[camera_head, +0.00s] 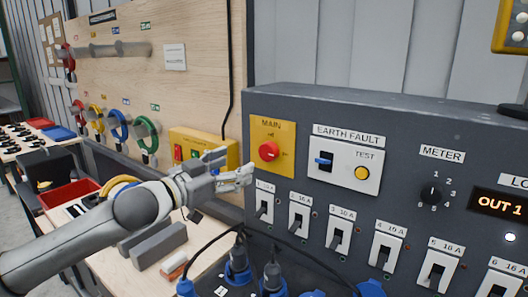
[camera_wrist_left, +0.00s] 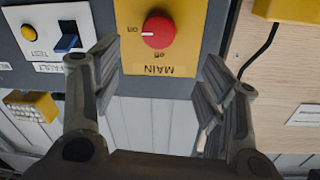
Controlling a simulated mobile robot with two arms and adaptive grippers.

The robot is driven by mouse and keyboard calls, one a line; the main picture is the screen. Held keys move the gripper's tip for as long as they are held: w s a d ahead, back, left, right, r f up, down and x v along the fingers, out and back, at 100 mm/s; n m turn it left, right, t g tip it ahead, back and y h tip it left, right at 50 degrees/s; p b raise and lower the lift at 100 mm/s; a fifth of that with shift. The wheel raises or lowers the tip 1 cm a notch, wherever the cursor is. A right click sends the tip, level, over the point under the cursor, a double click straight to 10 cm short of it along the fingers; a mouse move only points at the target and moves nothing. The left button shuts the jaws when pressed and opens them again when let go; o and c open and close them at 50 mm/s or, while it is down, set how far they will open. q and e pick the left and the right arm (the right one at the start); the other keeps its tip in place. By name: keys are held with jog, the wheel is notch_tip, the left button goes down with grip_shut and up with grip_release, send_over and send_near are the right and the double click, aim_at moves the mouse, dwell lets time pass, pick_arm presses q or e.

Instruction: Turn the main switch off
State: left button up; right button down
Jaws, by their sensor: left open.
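The main switch is a red round knob (camera_head: 269,151) on a yellow plate (camera_head: 258,128) labelled MAIN, at the upper left of the grey panel. In the left wrist view, upside down, the knob (camera_wrist_left: 157,31) carries a white mark on the side of the "on" label; "off" is a quarter turn away. My left gripper (camera_head: 237,167) is open and empty, just left of and in front of the knob. In the wrist view the fingers (camera_wrist_left: 160,65) are spread wide, with the knob between their lines but beyond the tips, apparently untouched. My right gripper is not in view.
Right of the switch are the earth fault plate (camera_head: 345,160) with a blue lever and yellow test button, and a meter dial (camera_head: 431,193). Breakers (camera_head: 339,235) line the panel below.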

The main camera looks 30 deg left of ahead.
aim_at(266, 152)
pick_arm(q)
jog(key=p+x, duration=0.5)
jog(key=x, duration=0.4)
jog(key=shift+w+d+r, duration=0.1)
jog(key=shift+d, duration=0.05)
jog(key=shift+w+d+p, duration=0.15)
jog(key=shift+w+p, duration=0.15)
jog(key=shift+w, duration=0.25)
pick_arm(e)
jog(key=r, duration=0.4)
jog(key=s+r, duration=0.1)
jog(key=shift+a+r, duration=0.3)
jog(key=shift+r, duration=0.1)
pick_arm(q)
jog(key=shift+c, duration=0.4)
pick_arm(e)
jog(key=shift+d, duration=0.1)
pick_arm(q)
jog(key=c, duration=0.9)
jog(key=shift+c, duration=0.2)
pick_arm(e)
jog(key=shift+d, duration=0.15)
